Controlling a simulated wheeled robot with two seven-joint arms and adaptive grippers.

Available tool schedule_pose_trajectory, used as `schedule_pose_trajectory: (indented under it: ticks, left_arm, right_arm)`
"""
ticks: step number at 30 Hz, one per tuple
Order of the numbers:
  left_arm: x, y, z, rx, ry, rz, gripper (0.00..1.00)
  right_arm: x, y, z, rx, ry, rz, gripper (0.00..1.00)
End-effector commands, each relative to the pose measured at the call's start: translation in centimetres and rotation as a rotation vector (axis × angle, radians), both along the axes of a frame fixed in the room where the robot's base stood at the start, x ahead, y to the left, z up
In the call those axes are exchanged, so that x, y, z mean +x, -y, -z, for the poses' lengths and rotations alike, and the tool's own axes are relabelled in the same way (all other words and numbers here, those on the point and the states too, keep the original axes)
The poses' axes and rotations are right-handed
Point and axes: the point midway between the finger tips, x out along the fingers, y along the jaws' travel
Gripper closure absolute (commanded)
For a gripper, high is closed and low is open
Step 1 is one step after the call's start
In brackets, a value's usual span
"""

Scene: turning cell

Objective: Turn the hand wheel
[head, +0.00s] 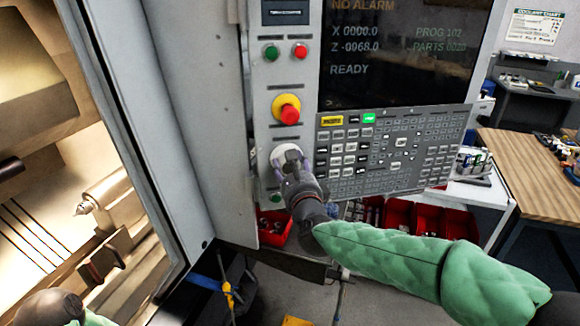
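The hand wheel (284,150) is a pale round disc low on the control panel's left strip, below the red emergency stop button. My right gripper (290,163) is at the wheel, and its fingertips overlap the wheel's face. The gripper hides the wheel's middle and lower part. I cannot tell whether the fingers are closed on it or only touching or in front of it. Part of my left arm shows at the bottom left corner; its gripper is not in view.
The red emergency stop (287,110) sits just above, with green (271,53) and red (300,50) buttons higher. A keypad (390,150) and screen (400,50) lie to the right. Red bins (430,222) stand below.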

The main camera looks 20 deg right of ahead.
Motion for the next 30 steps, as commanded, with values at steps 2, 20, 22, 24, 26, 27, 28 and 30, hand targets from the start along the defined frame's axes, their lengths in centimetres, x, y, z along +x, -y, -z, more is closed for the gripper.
schedule_pose_trajectory:
  ticks: [2, 20, 22, 24, 26, 27, 28, 30]
  left_arm:
    - [-0.03, 0.00, -0.01, 0.000, 0.000, 0.000, 0.65]
    - [-0.01, 0.00, 0.06, 0.000, 0.000, 0.000, 0.65]
    - [-0.01, 0.00, 0.05, 0.000, 0.000, 0.000, 0.65]
    - [-0.01, 0.00, 0.02, 0.000, 0.000, 0.000, 0.65]
    - [-0.01, 0.00, -0.04, 0.000, 0.000, 0.000, 0.65]
    - [-0.01, 0.00, -0.10, 0.000, 0.000, 0.000, 0.65]
    - [-0.01, 0.00, -0.15, 0.000, 0.000, 0.000, 0.65]
    - [-0.01, 0.01, -0.28, 0.000, 0.000, 0.000, 0.65]
  right_arm:
    - [0.06, -0.06, -0.21, -0.001, 0.003, -0.002, 0.80]
    - [0.09, -0.04, -0.50, -0.146, -0.001, -0.001, 0.80]
    - [0.10, -0.04, -0.54, -0.200, -0.004, 0.000, 0.80]
    - [0.10, -0.04, -0.58, -0.261, -0.009, 0.001, 0.80]
    - [0.10, -0.04, -0.61, -0.317, -0.012, 0.001, 0.80]
    - [0.11, -0.04, -0.64, -0.355, -0.015, 0.001, 0.80]
    - [0.11, -0.04, -0.64, -0.384, -0.016, 0.001, 0.80]
    - [0.11, -0.04, -0.69, -0.451, -0.021, 0.002, 0.80]
